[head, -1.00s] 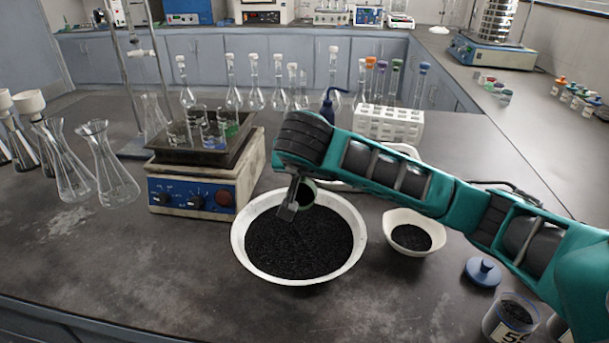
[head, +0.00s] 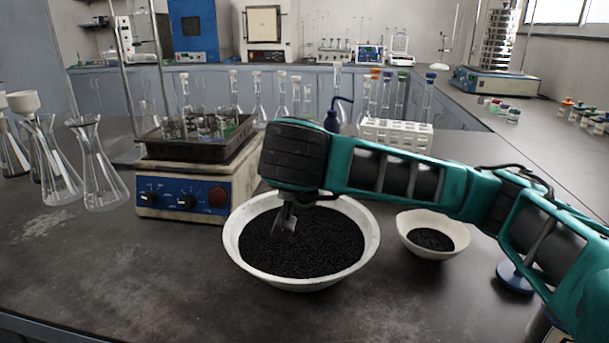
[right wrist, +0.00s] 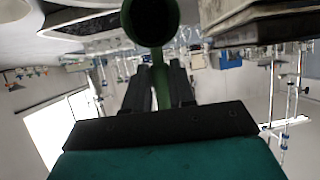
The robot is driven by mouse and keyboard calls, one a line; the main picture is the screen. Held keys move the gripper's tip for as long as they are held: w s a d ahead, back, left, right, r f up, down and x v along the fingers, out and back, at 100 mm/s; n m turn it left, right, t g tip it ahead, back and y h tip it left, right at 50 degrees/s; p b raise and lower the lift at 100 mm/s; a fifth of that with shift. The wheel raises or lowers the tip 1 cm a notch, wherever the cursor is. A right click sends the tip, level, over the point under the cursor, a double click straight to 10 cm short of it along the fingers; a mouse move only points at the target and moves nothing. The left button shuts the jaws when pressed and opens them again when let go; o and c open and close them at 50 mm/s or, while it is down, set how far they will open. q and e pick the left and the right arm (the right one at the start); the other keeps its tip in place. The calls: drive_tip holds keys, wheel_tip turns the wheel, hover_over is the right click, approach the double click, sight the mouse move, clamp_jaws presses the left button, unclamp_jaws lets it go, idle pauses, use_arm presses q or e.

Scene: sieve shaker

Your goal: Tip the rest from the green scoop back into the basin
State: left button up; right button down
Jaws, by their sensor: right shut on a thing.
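The white basin (head: 300,284) stands on the bench in the head view, with a broad bed of black granules (head: 320,245) in it. My right gripper (head: 284,218) points down over the back half of the basin. It is shut on the handle of the green scoop, best seen in the right wrist view (right wrist: 150,22). There the scoop's round mouth faces the camera and looks dark inside; I cannot tell how much it holds. The wrist picture is upside down. In the head view the scoop is hidden behind my gripper and wrist. My left gripper is out of view.
A small white bowl (head: 455,240) with black granules stands right of the basin, under my forearm. A blue-fronted hotplate (head: 185,199) stands at left, with flasks (head: 98,175) beside it. A white tube rack (head: 398,133) and several flasks stand behind. The front left bench is clear.

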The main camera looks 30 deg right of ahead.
use_arm(q)
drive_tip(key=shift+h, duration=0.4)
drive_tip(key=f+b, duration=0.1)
drive_tip(key=b, duration=0.1)
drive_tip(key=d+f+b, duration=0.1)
drive_tip(key=b, duration=0.1)
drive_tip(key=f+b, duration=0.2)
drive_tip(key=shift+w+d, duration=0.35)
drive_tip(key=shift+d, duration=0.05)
use_arm(e)
drive_tip(key=s+a+t+h, duration=0.1)
drive_tip(key=s+a+f+t+h, duration=0.1)
drive_tip(key=t, duration=0.1)
drive_tip(key=shift+s+a+h, duration=0.15)
drive_tip(key=shift+s+h, duration=0.05)
drive_tip(key=shift+h, duration=0.1)
drive_tip(key=shift+n, duration=0.3)
